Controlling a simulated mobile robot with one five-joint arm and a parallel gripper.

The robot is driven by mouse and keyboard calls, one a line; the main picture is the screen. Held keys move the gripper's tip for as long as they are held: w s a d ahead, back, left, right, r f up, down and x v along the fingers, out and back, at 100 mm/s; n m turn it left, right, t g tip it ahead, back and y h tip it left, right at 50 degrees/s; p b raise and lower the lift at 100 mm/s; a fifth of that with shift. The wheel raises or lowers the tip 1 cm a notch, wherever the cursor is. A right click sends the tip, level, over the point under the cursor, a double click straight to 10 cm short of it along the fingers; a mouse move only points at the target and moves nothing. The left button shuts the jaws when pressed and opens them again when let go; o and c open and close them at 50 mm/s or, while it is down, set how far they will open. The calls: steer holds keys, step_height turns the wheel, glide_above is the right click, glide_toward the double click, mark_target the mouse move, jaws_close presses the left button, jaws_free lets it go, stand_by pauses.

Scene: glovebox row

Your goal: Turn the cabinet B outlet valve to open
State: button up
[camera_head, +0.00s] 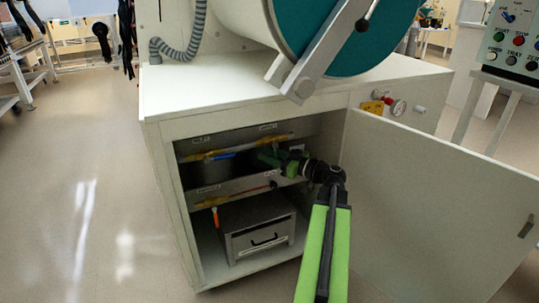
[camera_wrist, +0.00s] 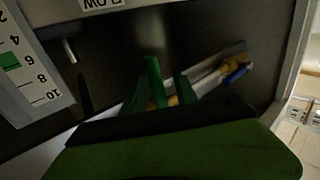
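The open cabinet (camera_head: 160,150) has several valves on pipes inside. On the upper yellow pipe (camera_head: 196,157) is a blue valve handle (camera_head: 222,156); it also shows in the wrist view (camera_wrist: 236,75). A green valve handle (camera_wrist: 154,80) stands up from the pipe in the wrist view. My gripper (camera_head: 283,163) reaches into the upper right of the cabinet. Its two dark green fingers (camera_wrist: 160,92) are apart, one on each side of the green handle, with a gap at the right finger. I cannot tell whether the left finger touches it.
A grey drawer box (camera_head: 257,230) stands below. The open door (camera_head: 435,205) flanks my arm on the right. A flow scale (camera_wrist: 30,75) with a green float is near the fingers at left.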

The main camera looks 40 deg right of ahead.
steer(key=shift+w, duration=0.25)
jaws_close()
steer(key=shift+a, duration=0.1)
stand_by(1.2)
